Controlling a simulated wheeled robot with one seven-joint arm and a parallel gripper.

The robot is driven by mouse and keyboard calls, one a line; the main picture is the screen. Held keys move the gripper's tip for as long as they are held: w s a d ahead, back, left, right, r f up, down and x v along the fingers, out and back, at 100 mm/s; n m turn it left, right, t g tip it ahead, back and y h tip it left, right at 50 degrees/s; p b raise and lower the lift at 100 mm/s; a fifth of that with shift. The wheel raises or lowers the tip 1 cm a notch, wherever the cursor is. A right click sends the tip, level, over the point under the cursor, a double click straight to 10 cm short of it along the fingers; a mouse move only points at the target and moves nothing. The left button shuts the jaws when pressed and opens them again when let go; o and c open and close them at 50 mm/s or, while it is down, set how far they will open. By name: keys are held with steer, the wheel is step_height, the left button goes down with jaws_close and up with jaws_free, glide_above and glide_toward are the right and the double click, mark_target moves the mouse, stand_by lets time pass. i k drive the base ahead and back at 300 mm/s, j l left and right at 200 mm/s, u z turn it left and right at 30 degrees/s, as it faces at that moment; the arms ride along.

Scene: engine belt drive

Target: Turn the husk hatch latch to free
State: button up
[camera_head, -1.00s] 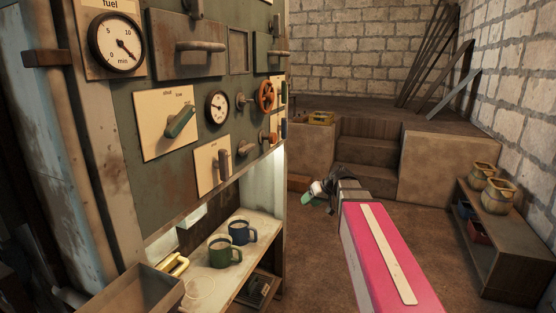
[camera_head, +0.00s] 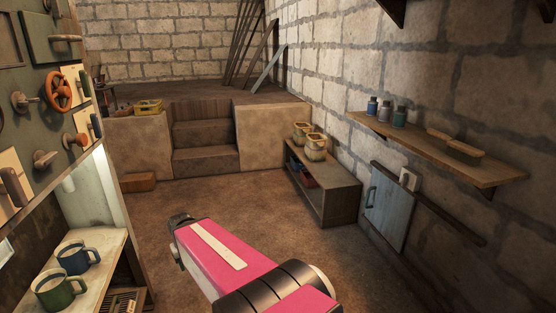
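A blue-grey hatch (camera_head: 386,212) is on the stone wall at the right, below the shelf. It has a teal handle (camera_head: 371,197) on its left side and looks closed. A small pale block (camera_head: 408,179), which may be the latch, sits at its upper right edge. No label is readable there. My pink arm reaches in from the bottom, well left of the hatch. Only a little of my gripper (camera_head: 178,256) shows at the arm's far end. Its fingers cannot be made out, and it is far from the hatch.
A wooden shelf (camera_head: 440,150) with bottles (camera_head: 386,110) juts out above the hatch. A low cabinet (camera_head: 325,188) with two jars stands left of it. The control panel (camera_head: 40,110) and a counter with mugs (camera_head: 72,257) are at the left. The floor between is clear.

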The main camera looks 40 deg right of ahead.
mark_target(405, 179)
steer(key=k+z, duration=0.1)
steer(key=k, duration=0.55)
steer(key=l+z, duration=0.15)
steer(key=z, duration=1.55)
steer(key=i+j+z, duration=0.1)
steer(key=i+z, duration=0.35)
steer(key=i, duration=0.15)
steer(key=i+j+u, duration=0.25)
steer(key=i+j, duration=0.35)
